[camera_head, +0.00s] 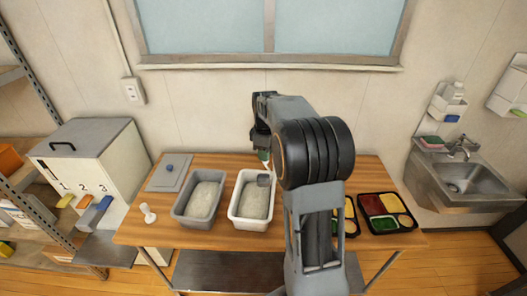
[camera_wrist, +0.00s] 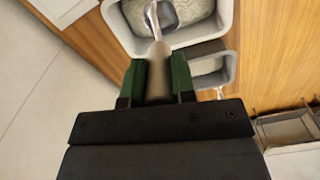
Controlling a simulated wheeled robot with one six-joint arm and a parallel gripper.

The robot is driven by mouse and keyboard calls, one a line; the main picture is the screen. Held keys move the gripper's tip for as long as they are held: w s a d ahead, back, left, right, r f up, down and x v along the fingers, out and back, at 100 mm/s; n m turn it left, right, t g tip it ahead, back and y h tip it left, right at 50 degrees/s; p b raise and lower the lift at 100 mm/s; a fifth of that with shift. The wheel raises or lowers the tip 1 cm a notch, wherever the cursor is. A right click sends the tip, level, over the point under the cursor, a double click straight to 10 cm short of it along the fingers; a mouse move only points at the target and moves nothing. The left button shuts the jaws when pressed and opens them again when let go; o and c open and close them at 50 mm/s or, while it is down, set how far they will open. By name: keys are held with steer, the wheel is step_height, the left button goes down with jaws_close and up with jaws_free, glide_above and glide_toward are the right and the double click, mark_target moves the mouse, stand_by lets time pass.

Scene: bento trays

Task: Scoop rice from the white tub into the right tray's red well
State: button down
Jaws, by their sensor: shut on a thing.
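The white tub (camera_head: 248,225) holds white rice (camera_head: 254,205) and stands on the wooden table, left of my arm. My gripper (camera_head: 264,155) is above the tub's far edge, with my arm hiding much of it.
A grey tub (camera_head: 179,214) with pale contents stands left of the white tub. A grey lid (camera_head: 160,184) and a small white object (camera_head: 148,213) lie farther left. Another tray (camera_head: 350,225) is mostly hidden behind my arm. A sink (camera_head: 470,180) is at the right.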

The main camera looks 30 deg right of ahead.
mark_target(265, 179)
step_height(265, 179, down, 12)
steer(key=b, duration=0.7)
steer(key=shift+r+b, duration=0.2)
steer(key=shift+b, duration=0.15)
steer(key=shift+r, duration=0.1)
stand_by(0.5)
step_height(265, 179, up, 10)
steer(key=p, duration=0.8)
steer(key=shift+r, duration=0.1)
